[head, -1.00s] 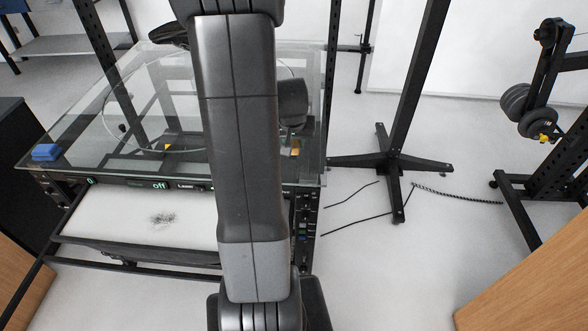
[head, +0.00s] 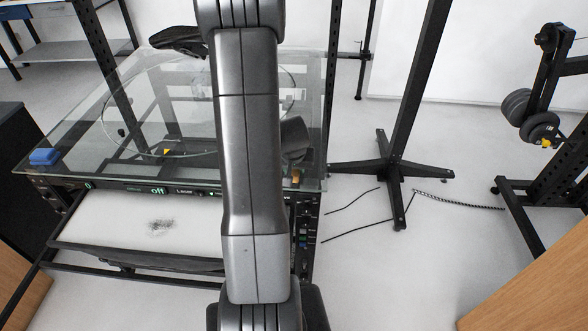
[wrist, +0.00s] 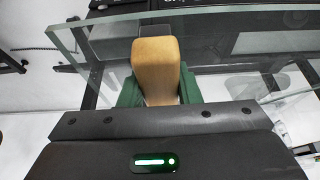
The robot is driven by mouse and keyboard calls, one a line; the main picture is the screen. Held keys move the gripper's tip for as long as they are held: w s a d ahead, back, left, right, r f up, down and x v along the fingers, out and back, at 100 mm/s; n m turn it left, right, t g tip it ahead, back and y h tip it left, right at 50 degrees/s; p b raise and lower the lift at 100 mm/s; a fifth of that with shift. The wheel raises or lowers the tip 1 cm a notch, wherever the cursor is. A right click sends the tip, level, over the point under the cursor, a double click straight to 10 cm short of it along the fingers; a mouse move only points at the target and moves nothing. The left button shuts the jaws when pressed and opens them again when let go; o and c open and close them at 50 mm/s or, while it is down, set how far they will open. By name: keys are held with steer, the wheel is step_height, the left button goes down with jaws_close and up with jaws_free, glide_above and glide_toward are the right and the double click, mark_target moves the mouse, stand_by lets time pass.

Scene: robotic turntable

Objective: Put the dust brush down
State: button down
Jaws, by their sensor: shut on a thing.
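The dust brush (wrist: 157,62) shows in the wrist view as a pale wooden block-like handle; its bristles cannot be seen. My gripper (wrist: 158,92) has green fingers on both sides of the handle and is shut on it. A glass plate lies beyond and below the brush in the wrist view; I cannot tell whether they touch. The glass-topped turntable (head: 75,138) stands behind and left of the arm.
An open white drawer (head: 110,220) with a dark smudge of dust (head: 161,226) juts out below. A black stand (head: 388,170) and cables are on the floor at right. A black object (head: 180,40) is at the glass's back edge.

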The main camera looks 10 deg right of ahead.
steer(key=shift+f+b, duration=0.25)
steer(key=shift+b, duration=0.05)
steer(key=c, duration=1.1)
jaws_free()
steer(key=shift+a, duration=0.15)
steer(key=shift+o, duration=0.2)
steer(key=shift+s, duration=0.1)
steer(key=shift+r+p, duration=0.5)
steer(key=shift+p, duration=0.05)
steer(key=v, duration=1.1)
steer(key=shift+s+r, duration=0.1)
steer(key=shift+r, duration=0.15)
